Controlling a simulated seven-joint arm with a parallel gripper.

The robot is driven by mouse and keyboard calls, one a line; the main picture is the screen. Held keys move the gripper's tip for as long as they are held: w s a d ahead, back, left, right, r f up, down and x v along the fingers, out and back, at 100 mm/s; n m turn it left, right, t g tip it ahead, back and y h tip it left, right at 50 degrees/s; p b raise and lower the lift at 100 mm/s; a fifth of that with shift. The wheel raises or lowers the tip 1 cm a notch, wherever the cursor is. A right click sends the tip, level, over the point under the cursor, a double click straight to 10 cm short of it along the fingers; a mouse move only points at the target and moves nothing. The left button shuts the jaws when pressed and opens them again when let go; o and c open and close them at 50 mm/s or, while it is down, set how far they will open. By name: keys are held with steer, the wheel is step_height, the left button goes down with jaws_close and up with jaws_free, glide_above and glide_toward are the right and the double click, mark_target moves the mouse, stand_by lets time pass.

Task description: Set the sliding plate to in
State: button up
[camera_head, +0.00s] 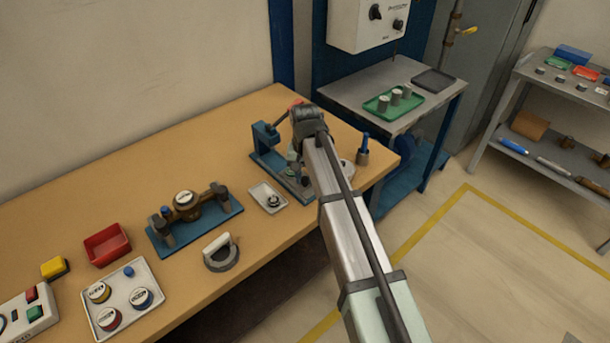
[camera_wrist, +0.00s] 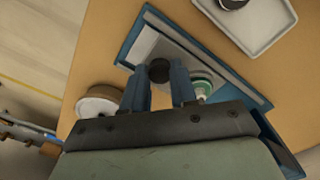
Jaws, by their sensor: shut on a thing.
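The blue fixture (camera_head: 263,150) stands near the table's far right part, with a grey sliding plate on its base. In the wrist view the grey sliding plate (camera_wrist: 146,45) lies along the blue base (camera_wrist: 126,52). A short dark round knob (camera_wrist: 159,70) stands at the plate. My gripper (camera_wrist: 158,78) has its two blue fingers on either side of this knob and is shut on it. A green and white round part (camera_wrist: 205,84) is just right of the fingers. In the head view my arm hides the gripper and much of the fixture.
A pale tray (camera_head: 268,198) with a small part lies just left of the fixture. A round white-topped thing (camera_wrist: 100,104) is left of my fingers, close to the base. A blue-handled tool in a holder (camera_head: 363,152) stands at the table's right edge. A clamp assembly (camera_head: 187,208) stands further left.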

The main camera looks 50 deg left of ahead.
jaws_close()
steer(key=a, duration=0.5)
steer(key=shift+a, duration=0.1)
steer(key=o, duration=0.7)
jaws_free()
